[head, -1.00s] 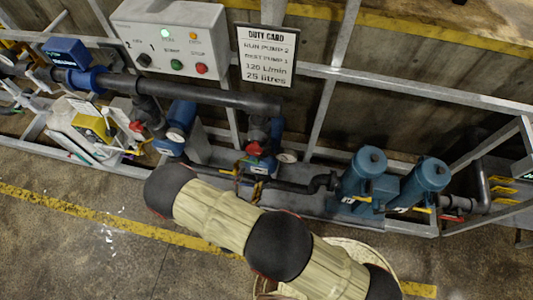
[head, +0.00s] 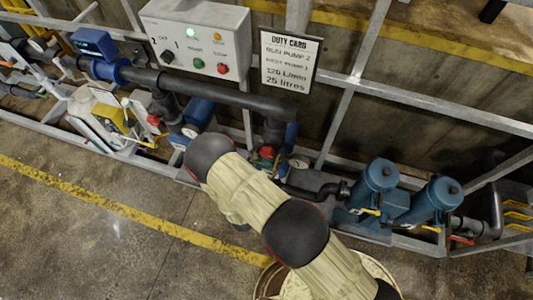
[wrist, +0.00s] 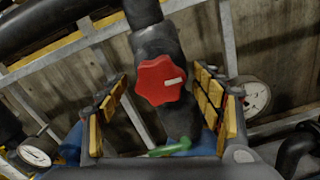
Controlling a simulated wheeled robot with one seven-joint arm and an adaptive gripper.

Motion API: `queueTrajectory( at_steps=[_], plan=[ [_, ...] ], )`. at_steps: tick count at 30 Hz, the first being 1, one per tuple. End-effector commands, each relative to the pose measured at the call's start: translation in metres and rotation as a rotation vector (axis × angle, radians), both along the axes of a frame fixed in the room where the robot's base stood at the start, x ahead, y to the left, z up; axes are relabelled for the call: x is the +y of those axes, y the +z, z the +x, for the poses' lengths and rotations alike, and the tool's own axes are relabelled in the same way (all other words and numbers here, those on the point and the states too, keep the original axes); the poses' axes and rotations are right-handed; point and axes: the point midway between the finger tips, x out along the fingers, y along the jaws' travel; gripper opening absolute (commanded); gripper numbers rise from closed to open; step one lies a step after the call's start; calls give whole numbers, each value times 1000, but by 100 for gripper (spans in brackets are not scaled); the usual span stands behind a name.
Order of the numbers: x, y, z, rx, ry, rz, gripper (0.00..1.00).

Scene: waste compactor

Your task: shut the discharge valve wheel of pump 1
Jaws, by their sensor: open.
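A red valve wheel (wrist: 161,80) with a white mark on its face sits on a dark vertical pipe in the wrist view. It also shows in the head view (head: 267,152), below the duty card, partly behind my arm. No pump number is visible on it. My gripper (wrist: 160,82) is open, with yellow-padded fingers to the left and right of the wheel and visible gaps on both sides. Its depth relative to the wheel is hard to tell. A second red wheel (head: 153,120) is on the pipe further left.
A green handle (wrist: 170,148) lies below the wheel. Gauges stand left (wrist: 34,156) and right (wrist: 256,96). A control box (head: 195,40), a duty card (head: 290,60) reading run pump 2, rest pump 1, and blue canisters (head: 377,182) surround the pipework. The front floor is open.

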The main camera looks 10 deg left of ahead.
Motion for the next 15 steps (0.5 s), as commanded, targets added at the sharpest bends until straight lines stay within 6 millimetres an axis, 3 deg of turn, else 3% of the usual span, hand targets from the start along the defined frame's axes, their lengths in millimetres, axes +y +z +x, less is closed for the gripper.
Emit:
queueTrajectory(
  at_steps=[11, 15],
  plan=[
    [0, 0, 7, 0, 1, 1, 66],
    [0, 0, 7, 0, 1, 1, 59]
  ],
)
